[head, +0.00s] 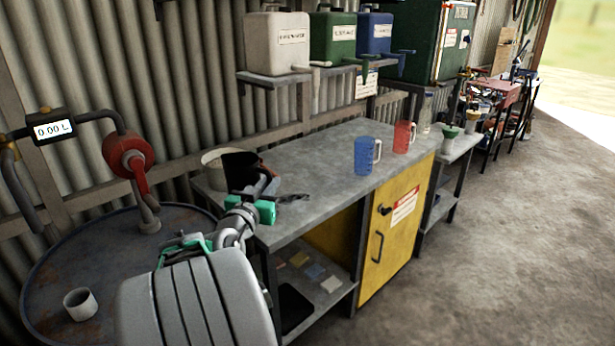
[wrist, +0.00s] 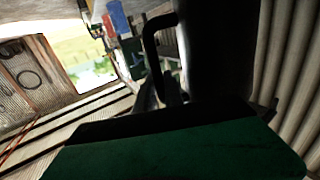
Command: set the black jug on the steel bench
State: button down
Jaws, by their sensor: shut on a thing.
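The black jug (head: 238,170) is over the near left end of the steel bench (head: 325,165) in the head view, and looks a little tilted. My gripper (head: 262,197) is shut on it at the handle side. In the wrist view the jug's dark body (wrist: 215,50) and its handle (wrist: 150,60) rise beyond my gripper's fingers. My arm and gripper hide the jug's lower part, so I cannot tell whether its base touches the bench top.
A white bucket (head: 214,160) stands close behind the jug. A blue jug (head: 363,157) and a red jug (head: 402,138) stand farther right on the bench. A drum (head: 45,285) with a grey cup (head: 80,303) is at left. The bench's middle is clear.

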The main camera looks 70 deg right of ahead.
jog(key=d+f+p, duration=0.3)
jog(key=d+f, duration=0.8)
jog(key=f, duration=0.1)
jog(key=shift+w+d, duration=0.2)
jog(key=shift+d, duration=0.05)
jog(key=c, duration=1.9)
grip_release()
jog(key=shift+f, duration=0.15)
jog(key=o, duration=0.5)
jog(key=shift+c, duration=0.2)
